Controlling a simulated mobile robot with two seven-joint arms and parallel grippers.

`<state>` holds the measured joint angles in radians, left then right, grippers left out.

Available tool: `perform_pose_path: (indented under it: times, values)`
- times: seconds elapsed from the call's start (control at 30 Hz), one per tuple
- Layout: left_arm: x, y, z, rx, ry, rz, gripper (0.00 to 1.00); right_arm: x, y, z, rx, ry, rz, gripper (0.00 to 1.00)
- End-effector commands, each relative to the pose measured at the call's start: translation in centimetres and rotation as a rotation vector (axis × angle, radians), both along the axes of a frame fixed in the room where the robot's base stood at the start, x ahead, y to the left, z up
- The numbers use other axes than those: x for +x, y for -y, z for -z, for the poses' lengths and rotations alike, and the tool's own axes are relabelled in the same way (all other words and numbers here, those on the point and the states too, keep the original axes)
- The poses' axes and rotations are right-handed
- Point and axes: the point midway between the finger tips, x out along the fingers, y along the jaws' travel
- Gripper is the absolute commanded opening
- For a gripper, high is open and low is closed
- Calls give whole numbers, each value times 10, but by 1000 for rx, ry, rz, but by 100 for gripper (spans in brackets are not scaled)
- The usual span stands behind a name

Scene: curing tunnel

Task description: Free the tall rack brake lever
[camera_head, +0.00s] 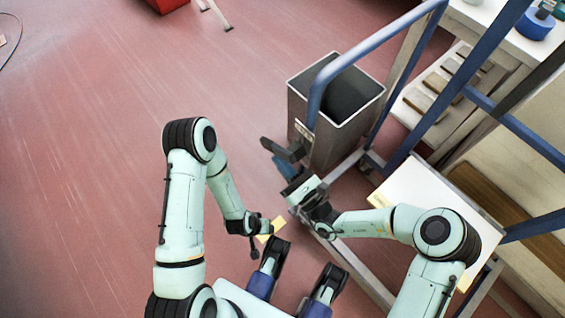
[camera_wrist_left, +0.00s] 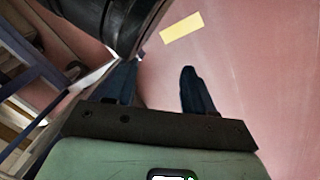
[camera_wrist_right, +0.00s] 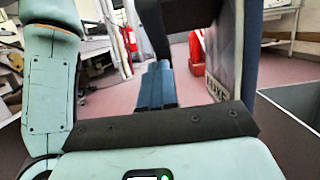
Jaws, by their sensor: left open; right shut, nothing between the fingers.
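The dark brake lever (camera_head: 284,150) sticks out to the left at the side of the blue tall rack (camera_head: 328,72), beside the grey bin. In the right wrist view the lever (camera_wrist_right: 188,14) looms dark above the fingers. My right gripper (camera_head: 285,168) is shut and empty, its blue fingers (camera_wrist_right: 156,86) close together just below the lever. I cannot tell whether they touch it. A grey plate with partly hidden lettering (camera_wrist_right: 222,82) stands right of them. My left gripper (camera_wrist_left: 160,88) is open and empty over the floor; its fingers are unclear in the head view.
A white board (camera_head: 415,180) and shelves with brown blocks (camera_head: 430,95) lie right. Yellow floor tape (camera_head: 272,229) is near my left wrist.

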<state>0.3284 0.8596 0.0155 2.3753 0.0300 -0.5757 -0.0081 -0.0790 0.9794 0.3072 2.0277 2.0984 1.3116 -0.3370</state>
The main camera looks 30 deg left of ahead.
Motion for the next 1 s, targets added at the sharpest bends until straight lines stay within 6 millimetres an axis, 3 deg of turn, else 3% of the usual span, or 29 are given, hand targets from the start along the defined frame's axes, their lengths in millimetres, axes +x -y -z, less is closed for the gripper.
perform_pose_path:
  times: [0.33,0.7,0.87,1.0]
  values:
    - [-13,-2,12,-3,-46,-3,53,4,-9,-10,159,69,1,0]
    - [-11,-2,10,-2,-38,-2,53,10,-23,-25,283,119,2,0]
    - [-12,-2,11,-2,-40,-2,53,12,-28,-31,420,173,5,0]
    - [-12,-2,12,-2,-43,-3,53,13,-30,-41,411,172,1,0]
